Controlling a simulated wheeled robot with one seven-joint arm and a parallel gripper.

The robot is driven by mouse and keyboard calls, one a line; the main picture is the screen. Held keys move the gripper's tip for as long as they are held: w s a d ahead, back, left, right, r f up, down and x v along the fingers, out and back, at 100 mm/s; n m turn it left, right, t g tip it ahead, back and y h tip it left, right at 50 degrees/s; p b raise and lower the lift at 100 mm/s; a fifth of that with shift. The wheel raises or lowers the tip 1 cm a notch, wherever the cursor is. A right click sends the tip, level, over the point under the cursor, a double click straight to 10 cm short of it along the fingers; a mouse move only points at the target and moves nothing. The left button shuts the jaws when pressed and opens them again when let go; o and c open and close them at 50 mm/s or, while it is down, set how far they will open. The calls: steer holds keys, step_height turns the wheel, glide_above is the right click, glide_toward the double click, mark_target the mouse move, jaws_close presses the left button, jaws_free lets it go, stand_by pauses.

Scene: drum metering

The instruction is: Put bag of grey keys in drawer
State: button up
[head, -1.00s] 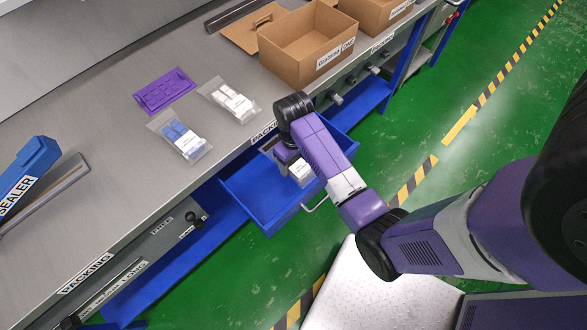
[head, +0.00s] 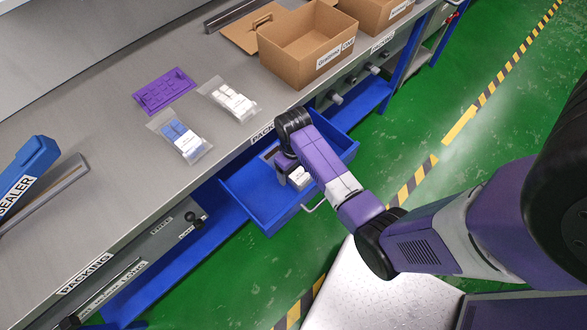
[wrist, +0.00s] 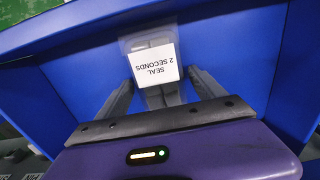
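The bag of grey keys (wrist: 161,93) is in the blue drawer (head: 263,210), seen in the wrist view. It is a clear bag with grey pieces and a white label reading "SEAL 2 SECONDS". In the head view its white label (head: 300,178) shows beside my gripper (head: 286,172), which partly hides the bag. In the wrist view my gripper (wrist: 160,78) reaches down into the drawer with its fingers spread, one on each side of the bag. Blue shows between each finger and the grey pieces. The drawer is pulled out from under the bench.
On the steel bench (head: 100,120) lie a bag of blue keys (head: 180,138), a bag of white keys (head: 230,101) and a purple tray (head: 164,91). An open cardboard box (head: 306,45) stands farther back. A blue sealer (head: 25,175) is at the left. The drawer's left part is empty.

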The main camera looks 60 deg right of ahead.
steer(key=shift+r, duration=0.1)
step_height(320, 180, up, 12)
stand_by(0.7)
steer(key=shift+r, duration=0.1)
stand_by(0.5)
